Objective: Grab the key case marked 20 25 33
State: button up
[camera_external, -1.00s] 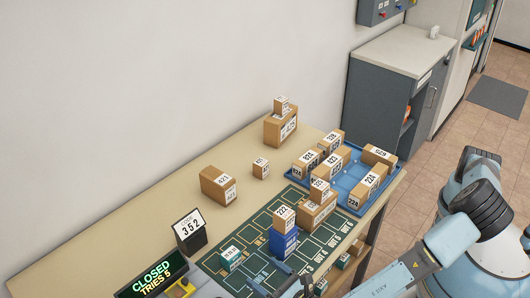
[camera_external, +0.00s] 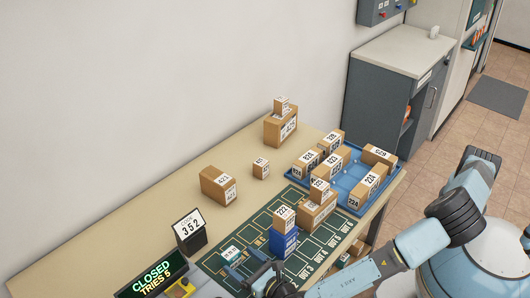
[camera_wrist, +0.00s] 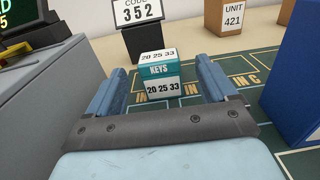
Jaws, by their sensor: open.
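The key case (camera_wrist: 158,72) is a small teal and white box marked KEYS and 20 25 33. It stands on the green mat (camera_external: 252,237); in the external view the case (camera_external: 229,252) is small, near the mat's left side. My gripper (camera_wrist: 164,76) is open. In the wrist view its two blue fingers stand on either side of the case, with the case ahead and between them. In the external view my gripper (camera_external: 246,272) is low over the mat, close to the case. I cannot tell whether a finger touches it.
A blue box (camera_external: 283,243) with a carton on top stands right of the case; it also shows in the wrist view (camera_wrist: 296,85). The code stand 352 (camera_wrist: 138,14) is behind the case. A grey box (camera_wrist: 45,85) is at left.

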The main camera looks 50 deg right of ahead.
aim_at(235, 257)
jog(key=w, duration=0.5)
jog(key=shift+r, duration=0.2)
jog(key=shift+c, duration=0.2)
jog(key=c, duration=1.1)
